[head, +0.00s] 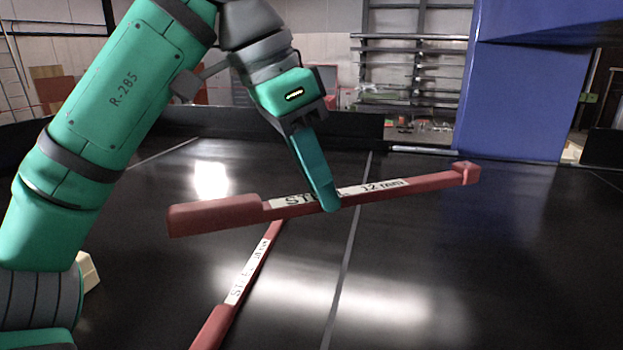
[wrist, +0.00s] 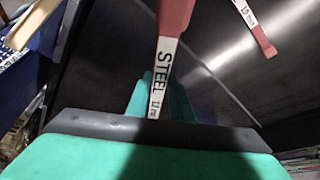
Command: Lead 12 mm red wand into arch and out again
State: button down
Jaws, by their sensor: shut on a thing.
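The red 12 mm wand (head: 400,187) has a thick handle at its left end, a white label reading "12 mm" and a small block at its right end. My gripper (head: 328,203) is shut on it near the middle of its label. The wand appears held above the black belt, nearly level across the head view, its tip toward the blue arch (head: 515,95) at the right. In the wrist view the held wand (wrist: 167,62) shows its "STEEL" label between my gripper's fingers (wrist: 162,100). The arch's opening is only partly visible.
A second red wand (head: 255,262) lies on the black belt (head: 420,260), below the held one; its label is hard to read in the head view. A cream-coloured object (head: 88,272) shows partly behind my arm. Much of the belt at right is clear. Shelves stand behind.

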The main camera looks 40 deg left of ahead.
jog(key=w+d, duration=0.4)
jog(key=d, duration=0.8)
jog(key=w+d, duration=0.5)
jog(key=d, duration=0.8)
jog(key=w+d, duration=0.4)
jog(key=d, duration=0.8)
jog(key=s+a, duration=0.4)
jog(key=a, duration=0.8)
jog(key=s+a, duration=0.5)
jog(key=a, duration=0.7)
jog(key=s+a, duration=0.4)
jog(key=a, duration=0.9)
jog(key=shift+s, duration=0.15)
jog(key=shift+s+a, duration=0.1)
jog(key=shift+a, duration=0.15)
